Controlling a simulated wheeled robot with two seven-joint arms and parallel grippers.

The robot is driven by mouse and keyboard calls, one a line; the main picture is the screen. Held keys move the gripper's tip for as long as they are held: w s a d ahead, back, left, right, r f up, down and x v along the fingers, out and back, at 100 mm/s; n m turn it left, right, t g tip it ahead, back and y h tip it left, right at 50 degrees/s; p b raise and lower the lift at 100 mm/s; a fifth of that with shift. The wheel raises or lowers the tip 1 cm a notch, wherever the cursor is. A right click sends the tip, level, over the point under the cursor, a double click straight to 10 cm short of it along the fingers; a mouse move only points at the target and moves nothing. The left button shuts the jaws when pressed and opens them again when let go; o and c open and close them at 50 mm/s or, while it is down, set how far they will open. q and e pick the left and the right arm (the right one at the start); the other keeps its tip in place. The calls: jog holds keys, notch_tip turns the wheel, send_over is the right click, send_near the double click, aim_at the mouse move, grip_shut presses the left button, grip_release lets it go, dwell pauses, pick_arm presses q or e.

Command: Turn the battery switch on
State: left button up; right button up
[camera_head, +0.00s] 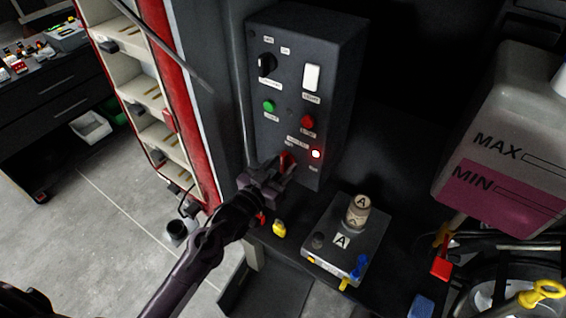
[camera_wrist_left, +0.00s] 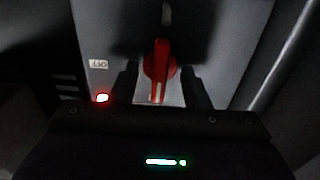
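The battery switch is a red rotary handle (camera_head: 287,161) low on the grey control box (camera_head: 282,95). In the left wrist view the red handle (camera_wrist_left: 160,68) stands upright in the picture, with an upside-down OFF label (camera_wrist_left: 98,64) to its left. A lit red lamp (camera_head: 316,154) is beside the switch; it also glows in the left wrist view (camera_wrist_left: 102,98). My left gripper (camera_head: 277,172) is at the switch. In the wrist view its fingers (camera_wrist_left: 161,82) are open, one on each side of the handle, with gaps visible. My right gripper is out of view.
The box also has a black knob (camera_head: 266,65), white rocker (camera_head: 312,77), green button (camera_head: 268,106) and red button (camera_head: 307,121). A pink-filled tank (camera_head: 495,185) is at right; open floor is at left.

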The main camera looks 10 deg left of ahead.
pick_arm(q)
jog(key=shift+s+a+p, duration=0.15)
jog(key=shift+s+p, duration=0.25)
jog(key=shift+s, duration=0.1)
jog(key=p+v, duration=0.3)
jog(key=v, duration=0.5)
